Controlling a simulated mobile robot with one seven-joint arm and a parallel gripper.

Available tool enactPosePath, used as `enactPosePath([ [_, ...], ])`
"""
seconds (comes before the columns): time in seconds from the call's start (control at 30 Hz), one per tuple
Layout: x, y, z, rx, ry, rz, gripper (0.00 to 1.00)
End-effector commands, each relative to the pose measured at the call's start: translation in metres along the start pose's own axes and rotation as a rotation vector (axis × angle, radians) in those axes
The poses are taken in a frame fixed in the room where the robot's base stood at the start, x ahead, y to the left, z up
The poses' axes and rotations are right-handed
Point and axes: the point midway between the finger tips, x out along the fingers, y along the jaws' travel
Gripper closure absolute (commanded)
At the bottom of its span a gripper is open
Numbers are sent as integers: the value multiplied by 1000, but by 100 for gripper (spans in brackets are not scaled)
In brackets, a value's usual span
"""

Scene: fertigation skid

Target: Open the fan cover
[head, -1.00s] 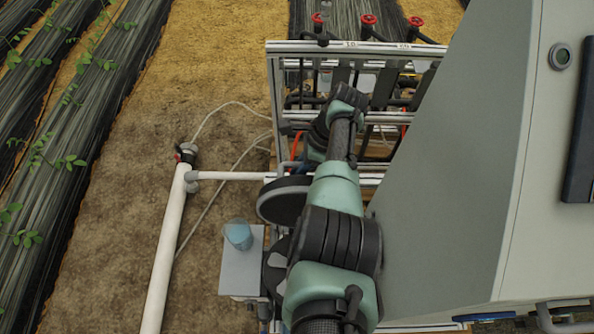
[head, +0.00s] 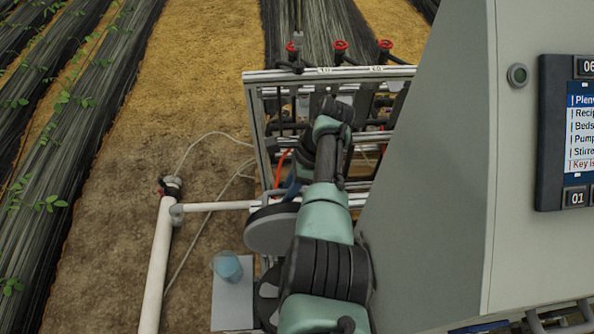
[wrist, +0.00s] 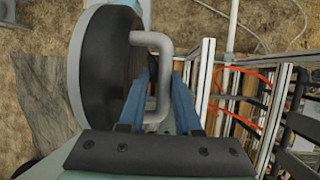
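The fan cover (wrist: 110,75) is a round disc with a dark rim and a grey U-shaped handle (wrist: 161,85), filling the left of the wrist view. In the head view the cover (head: 272,230) is a grey disc left of my arm. In the head view the gripper (head: 292,188) is mostly hidden by my arm.
A metal frame (head: 330,74) with red-topped valves stands behind. A grey cabinet (head: 440,180) with a screen is close on the right. A blue cup (head: 228,267) stands on a pale plate (head: 230,308) at lower left. A white pipe (head: 158,255) runs along the ground.

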Motion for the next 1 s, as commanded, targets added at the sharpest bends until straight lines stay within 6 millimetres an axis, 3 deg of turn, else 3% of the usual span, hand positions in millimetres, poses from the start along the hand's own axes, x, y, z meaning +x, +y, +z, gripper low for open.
enactPosePath([
  [0.03, -15, -1, 0, 1, 1, -5, 68],
  [0.2, -51, -1, -1, 0, 0, -5, 68],
  [0.4, -81, 0, -1, 0, 0, -1, 68],
  [0.8, -91, 1, -1, 1, 0, 2, 68],
  [0.83, -91, 1, -1, 1, 0, 2, 70],
  [1.0, -98, -10, -2, -41, 25, -56, 100],
])
